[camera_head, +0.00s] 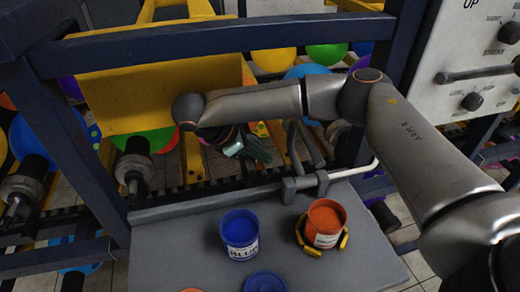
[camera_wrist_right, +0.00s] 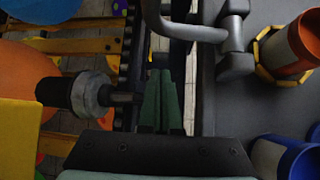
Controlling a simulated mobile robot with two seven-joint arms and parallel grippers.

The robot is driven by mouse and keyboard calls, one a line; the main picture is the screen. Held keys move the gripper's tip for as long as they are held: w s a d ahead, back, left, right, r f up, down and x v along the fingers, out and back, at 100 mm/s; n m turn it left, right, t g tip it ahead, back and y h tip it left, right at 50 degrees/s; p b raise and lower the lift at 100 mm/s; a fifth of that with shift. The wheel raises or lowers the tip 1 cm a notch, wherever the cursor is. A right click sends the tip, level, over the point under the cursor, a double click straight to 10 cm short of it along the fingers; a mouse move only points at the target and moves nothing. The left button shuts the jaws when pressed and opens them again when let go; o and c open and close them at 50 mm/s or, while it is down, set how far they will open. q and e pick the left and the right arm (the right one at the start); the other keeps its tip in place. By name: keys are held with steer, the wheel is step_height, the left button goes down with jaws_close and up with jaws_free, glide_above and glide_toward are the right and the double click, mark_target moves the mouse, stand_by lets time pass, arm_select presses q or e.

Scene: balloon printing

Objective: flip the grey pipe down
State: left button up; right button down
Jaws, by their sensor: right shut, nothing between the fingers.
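The grey pipe (camera_head: 313,146) is a bent grey tube that stands up from brackets at the back edge of the grey shelf (camera_head: 180,262). In the right wrist view the pipe (camera_wrist_right: 190,32) curves across the top, ahead of the fingers. My right gripper (camera_head: 258,152) reaches over the shelf's back edge, left of the pipe and apart from it. Its green fingers (camera_wrist_right: 161,85) are together and hold nothing. The right arm crosses above and partly hides the gripper. My left gripper is not in view.
A blue pot (camera_head: 239,238) and an orange pot (camera_head: 324,226) in a yellow ring stand on the shelf. Dark blue frame bars (camera_head: 225,42) cross behind. A yellow panel (camera_head: 150,85) and a dark roller end (camera_wrist_right: 85,94) lie left of the gripper. Several balloons are behind.

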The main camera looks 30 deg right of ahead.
mark_target(277, 164)
steer(key=x, duration=0.6)
steer(key=shift+s+d+r+p, duration=0.15)
steer(key=shift+r+p, duration=0.15)
steer(key=shift+r, duration=0.3)
steer(key=shift+s+d+r+p, duration=0.15)
steer(key=shift+r+p, duration=0.2)
steer(key=shift+r, duration=0.3)
steer(key=shift+s+d+r+p, duration=0.15)
steer(key=shift+r+p, duration=0.15)
steer(key=shift+r, duration=0.3)
steer(key=shift+w, duration=0.15)
